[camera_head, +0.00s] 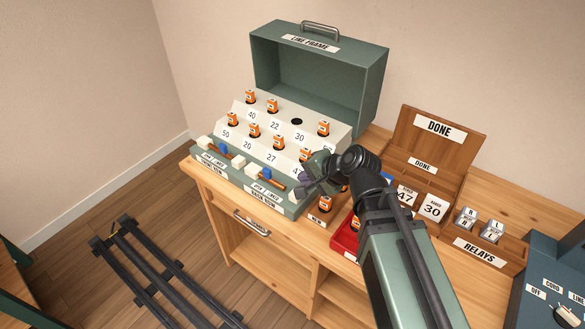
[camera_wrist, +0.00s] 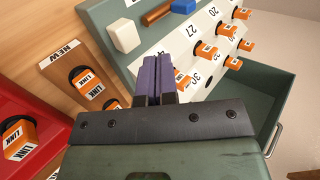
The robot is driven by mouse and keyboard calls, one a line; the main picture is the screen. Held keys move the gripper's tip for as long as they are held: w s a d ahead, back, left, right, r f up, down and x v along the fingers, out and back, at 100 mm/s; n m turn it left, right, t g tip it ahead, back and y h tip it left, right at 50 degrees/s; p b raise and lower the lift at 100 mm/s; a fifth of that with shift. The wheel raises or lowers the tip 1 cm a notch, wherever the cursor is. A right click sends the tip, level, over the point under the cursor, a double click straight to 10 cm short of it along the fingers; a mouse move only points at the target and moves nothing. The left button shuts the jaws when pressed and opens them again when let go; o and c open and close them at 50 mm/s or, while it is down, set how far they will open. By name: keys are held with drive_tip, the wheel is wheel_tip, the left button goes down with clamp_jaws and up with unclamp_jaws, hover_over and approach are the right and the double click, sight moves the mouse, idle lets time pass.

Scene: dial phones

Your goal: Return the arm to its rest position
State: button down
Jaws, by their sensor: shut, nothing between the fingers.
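My gripper (camera_head: 308,189) is over the right front part of the green LINE FRAME case (camera_head: 320,62), on the wooden bench. Its dark purple fingers (camera_wrist: 158,72) are pressed together in the wrist view, with nothing between them. The case's stepped white panel holds several orange links, such as one at the back left (camera_head: 250,97). One dark socket (camera_head: 297,122) in the back row is empty. My gripper and forearm hide part of the panel's right front, including a number label. No marker of a rest position shows.
A wooden NEW rack (camera_head: 314,219) with orange links and a red tray (camera_head: 345,238) sit right of the case. The DONE box (camera_head: 438,128) holds cards 47 and 30. A RELAYS box (camera_head: 480,252) and a blue-green unit (camera_head: 545,305) are further right.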

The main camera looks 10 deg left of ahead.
drive_tip(key=shift+v, duration=0.95)
drive_tip(key=s+d+f+n+g+h, duration=0.1)
drive_tip(key=d+h, duration=0.1)
drive_tip(key=d, duration=0.5)
drive_tip(key=s+d+f+n+g+h+p, duration=0.1)
drive_tip(key=s+d+n+h, duration=0.1)
drive_tip(key=d, duration=0.5)
drive_tip(key=s+d+f+n+g+h+p, duration=0.1)
drive_tip(key=d+h, duration=0.3)
drive_tip(key=d, duration=0.4)
drive_tip(key=shift+s+f+n+g, duration=0.5)
drive_tip(key=shift+s+n+g, duration=0.1)
drive_tip(key=shift+s, duration=0.15)
drive_tip(key=shift+d, duration=0.1)
